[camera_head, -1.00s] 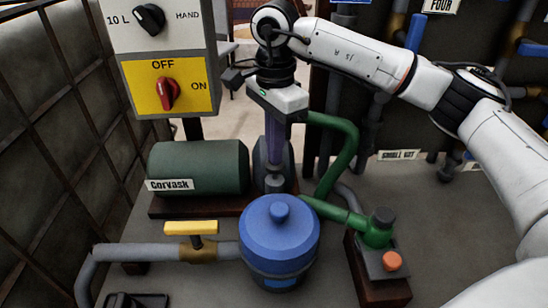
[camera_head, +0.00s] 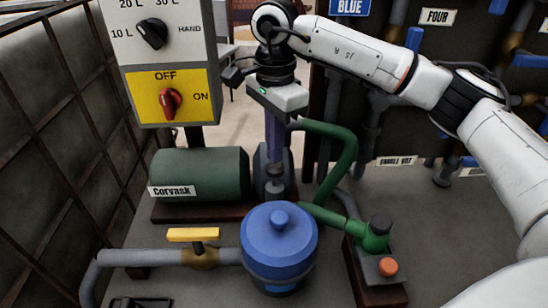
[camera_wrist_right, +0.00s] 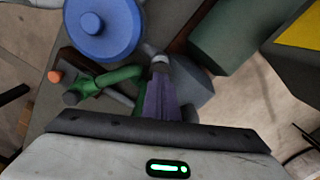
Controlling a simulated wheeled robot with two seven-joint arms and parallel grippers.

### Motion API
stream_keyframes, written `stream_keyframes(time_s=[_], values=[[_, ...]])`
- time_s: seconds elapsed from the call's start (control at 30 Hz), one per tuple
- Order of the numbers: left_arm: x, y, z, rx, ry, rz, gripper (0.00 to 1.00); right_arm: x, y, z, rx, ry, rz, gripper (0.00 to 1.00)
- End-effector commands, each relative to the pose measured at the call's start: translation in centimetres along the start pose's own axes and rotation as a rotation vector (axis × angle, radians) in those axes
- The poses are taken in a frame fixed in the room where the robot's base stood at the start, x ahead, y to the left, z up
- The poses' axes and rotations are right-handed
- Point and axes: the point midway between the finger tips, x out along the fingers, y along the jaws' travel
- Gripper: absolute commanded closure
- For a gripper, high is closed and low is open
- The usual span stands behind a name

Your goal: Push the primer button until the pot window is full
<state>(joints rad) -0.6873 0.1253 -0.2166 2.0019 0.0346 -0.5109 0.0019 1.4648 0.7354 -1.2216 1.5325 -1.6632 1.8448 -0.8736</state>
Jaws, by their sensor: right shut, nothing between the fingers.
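The orange round button (camera_head: 388,267) sits on a dark plate beside a green pipe fitting, right of the blue pot; it also shows in the wrist view (camera_wrist_right: 55,77). I take it as the primer button, though no label is readable. The lidded blue pot (camera_head: 279,245) stands at the front centre and also shows in the wrist view (camera_wrist_right: 98,28). I cannot make out its window or level. My right gripper (camera_head: 274,168) points down behind the pot, purple fingers shut and empty, apart from the button. It also shows in the wrist view (camera_wrist_right: 161,72). My left gripper is not in view.
A switch panel (camera_head: 140,87) with a red knob (camera_head: 170,102) stands at the left. A green motor (camera_head: 200,175) labelled Corvask lies behind the pot. A yellow-handled valve (camera_head: 194,235) sits on the left pipe. Green pipe (camera_head: 345,165) runs right of my gripper.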

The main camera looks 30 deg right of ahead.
Motion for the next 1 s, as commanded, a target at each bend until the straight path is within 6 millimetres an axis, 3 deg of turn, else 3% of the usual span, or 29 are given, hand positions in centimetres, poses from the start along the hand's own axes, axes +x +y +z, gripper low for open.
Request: stream_keyframes(time_s=[0.57, 1.0], values=[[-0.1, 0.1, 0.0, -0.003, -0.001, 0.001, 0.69, -0.2, 0.0, 0.0, 0.000, 0.000, -0.001, 1.00], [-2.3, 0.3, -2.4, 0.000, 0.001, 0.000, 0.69, -4.3, 0.0, 0.0, 0.000, 0.000, -0.001, 1.00]])
